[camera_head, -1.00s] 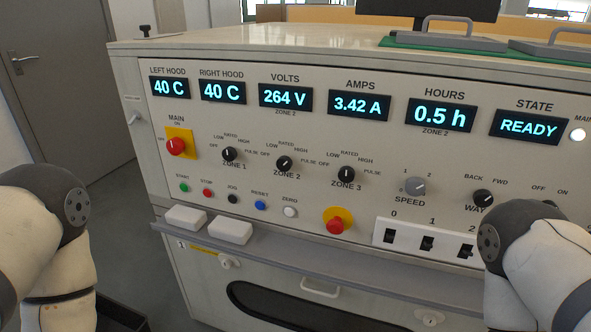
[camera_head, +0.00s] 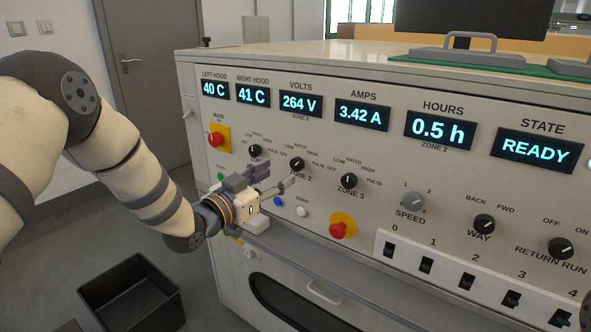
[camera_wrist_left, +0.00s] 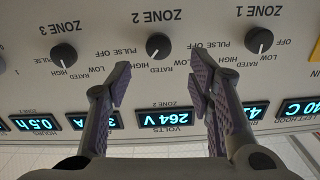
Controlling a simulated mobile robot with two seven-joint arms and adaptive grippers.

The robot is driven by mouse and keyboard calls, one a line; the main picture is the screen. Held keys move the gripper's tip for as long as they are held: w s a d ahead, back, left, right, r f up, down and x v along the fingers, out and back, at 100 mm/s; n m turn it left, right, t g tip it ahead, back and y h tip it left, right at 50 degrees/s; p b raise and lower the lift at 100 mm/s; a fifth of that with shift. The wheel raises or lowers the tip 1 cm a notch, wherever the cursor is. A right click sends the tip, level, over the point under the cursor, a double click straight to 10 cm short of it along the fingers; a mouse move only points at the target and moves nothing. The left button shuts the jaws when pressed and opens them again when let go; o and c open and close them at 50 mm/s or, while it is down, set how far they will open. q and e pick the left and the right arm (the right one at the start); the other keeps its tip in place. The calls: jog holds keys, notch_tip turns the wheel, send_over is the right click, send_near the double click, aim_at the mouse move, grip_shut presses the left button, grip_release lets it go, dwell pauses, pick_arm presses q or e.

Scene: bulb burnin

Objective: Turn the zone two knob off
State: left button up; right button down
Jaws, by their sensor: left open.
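The zone two knob (camera_head: 297,164) is a round black knob in the middle of the row of three zone knobs. It also shows in the left wrist view (camera_wrist_left: 158,45), upside down, with its pale mark seeming to point between RATED and HIGH, away from OFF. My left gripper (camera_head: 276,180) is open and empty in front of the panel, just below and left of this knob in the head view. In the left wrist view its two fingers (camera_wrist_left: 162,84) are spread, and the knob lies beyond the gap between them, apart from both.
The zone one knob (camera_head: 255,151) and zone three knob (camera_head: 348,181) flank it. A red emergency button (camera_head: 338,230) and a row of switches (camera_head: 467,280) sit lower right. A ledge (camera_head: 330,268) juts out below. A black bin (camera_head: 130,292) stands on the floor.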

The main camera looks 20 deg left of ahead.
aim_at(295, 165)
pick_arm(q)
jog(key=x, duration=0.5)
jog(key=shift+w+d+f+b, duration=0.2)
jog(key=shift+w+f+b, duration=0.05)
jog(key=shift+f+b, duration=0.15)
jog(key=shift+w+d+r, duration=0.2)
jog(key=shift+w+r, duration=0.05)
jog(key=shift+w, duration=0.3)
grip_shut()
